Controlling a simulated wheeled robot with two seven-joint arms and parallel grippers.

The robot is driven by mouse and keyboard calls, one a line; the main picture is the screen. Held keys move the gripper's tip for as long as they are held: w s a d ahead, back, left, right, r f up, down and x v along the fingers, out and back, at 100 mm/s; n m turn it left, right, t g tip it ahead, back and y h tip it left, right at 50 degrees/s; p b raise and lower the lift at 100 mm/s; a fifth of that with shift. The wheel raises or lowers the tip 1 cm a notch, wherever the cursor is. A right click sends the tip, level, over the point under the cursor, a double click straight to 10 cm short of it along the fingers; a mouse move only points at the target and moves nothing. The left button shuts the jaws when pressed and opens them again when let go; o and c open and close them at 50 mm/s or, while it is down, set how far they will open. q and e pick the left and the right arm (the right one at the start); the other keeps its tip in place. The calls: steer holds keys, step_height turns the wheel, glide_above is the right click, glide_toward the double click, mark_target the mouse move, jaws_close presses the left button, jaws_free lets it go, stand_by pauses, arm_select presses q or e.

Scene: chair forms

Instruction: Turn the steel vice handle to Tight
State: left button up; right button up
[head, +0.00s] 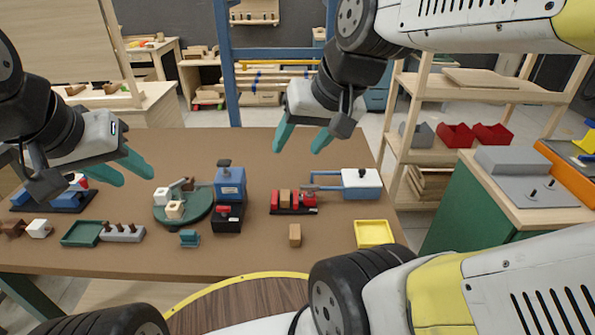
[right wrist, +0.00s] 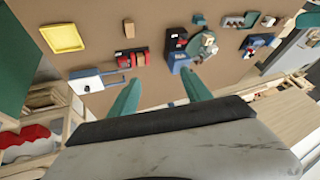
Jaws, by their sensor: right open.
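A red vice (head: 293,202) with a wooden block between its jaws sits on the brown table, right of the middle. A grey steel handle (head: 312,187) shows at its right, reaching towards a white and blue box (head: 361,184). The vice (right wrist: 132,59) and the box (right wrist: 86,81) also show in the right wrist view. Any marking for Tight is too small to read. My right gripper (head: 297,150) is open and empty, above and behind the vice. My left gripper (head: 134,182) is open and empty above the table's left part.
A blue machine (head: 229,184) and a round green base (head: 196,212) with blocks stand left of the vice. A loose wooden block (head: 295,235) lies in front. A yellow tray (head: 375,233) is at the right. Shelves (head: 470,90) stand beyond the table's right edge.

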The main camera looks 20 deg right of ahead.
steer(key=w+f+m, duration=0.1)
steer(key=w+m, duration=0.1)
steer(key=w+d+f+m+g, duration=0.1)
steer(key=w+m, duration=0.1)
steer(key=w, duration=0.1)
steer(key=w+d+f+m+g+y, duration=0.1)
steer(key=w+m, duration=0.1)
steer(key=shift+w+d, duration=0.1)
steer(key=shift+w, duration=0.05)
steer(key=c, duration=0.4)
steer(key=m+g, duration=0.3)
steer(key=m, duration=1.2)
glide_toward(310, 185)
steer(key=f, duration=0.2)
steer(key=shift+y, duration=0.3)
steer(key=x, duration=0.6)
steer(key=shift+f, duration=0.2)
steer(key=shift+c, duration=0.4)
jaws_close()
